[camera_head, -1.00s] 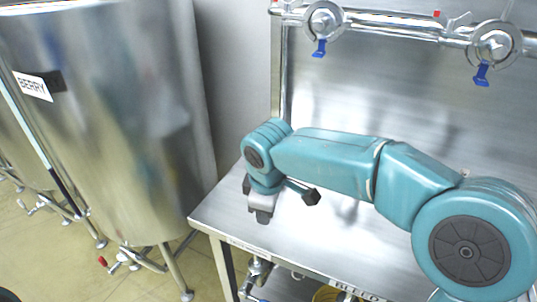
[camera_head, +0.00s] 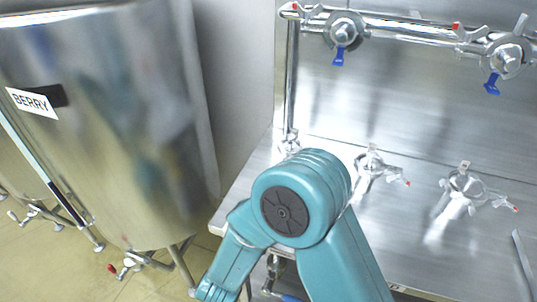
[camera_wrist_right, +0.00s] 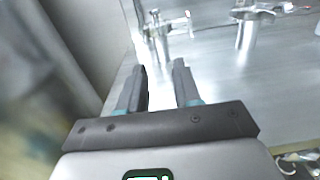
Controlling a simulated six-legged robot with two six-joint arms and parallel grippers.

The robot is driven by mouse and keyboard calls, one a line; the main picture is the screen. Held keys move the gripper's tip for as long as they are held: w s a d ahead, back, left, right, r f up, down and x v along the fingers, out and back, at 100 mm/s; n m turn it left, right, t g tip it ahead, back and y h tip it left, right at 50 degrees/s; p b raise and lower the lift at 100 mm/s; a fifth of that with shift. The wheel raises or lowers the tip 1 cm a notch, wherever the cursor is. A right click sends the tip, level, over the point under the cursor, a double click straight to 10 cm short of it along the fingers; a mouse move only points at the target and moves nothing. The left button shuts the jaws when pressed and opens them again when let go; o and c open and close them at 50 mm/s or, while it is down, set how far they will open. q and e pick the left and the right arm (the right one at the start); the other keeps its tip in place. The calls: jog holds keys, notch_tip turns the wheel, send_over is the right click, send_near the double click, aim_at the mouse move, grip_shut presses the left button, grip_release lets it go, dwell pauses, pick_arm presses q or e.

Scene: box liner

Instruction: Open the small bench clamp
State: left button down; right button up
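Metal clamp fittings stand on the steel bench top. In the head view one with a red-tipped handle (camera_head: 370,164) is near the middle, and another red-tipped one (camera_head: 466,186) is further right. A smaller fitting (camera_head: 290,140) stands at the bench's back left corner. I cannot tell which is the small bench clamp. In the right wrist view my right gripper (camera_wrist_right: 161,82) is open, with nothing between its fingers. A small metal fitting (camera_wrist_right: 166,27) and a wider one (camera_wrist_right: 247,24) stand beyond its tips. My right gripper is out of the head view. My left gripper is in neither view.
A large steel tank labelled BERRY (camera_head: 130,120) stands left of the bench. A steel pipe (camera_head: 400,24) with blue-handled valves (camera_head: 343,32) runs above the bench back. My right arm covers part of the bench's front left. A thin grey bar (camera_head: 522,262) lies at the right.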

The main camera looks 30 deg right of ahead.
jog(key=shift+t, duration=0.3)
jog(key=shift+p+x, duration=1.7)
jog(key=shift+x, duration=6.3)
jog(key=shift+f, duration=0.1)
grip_shut()
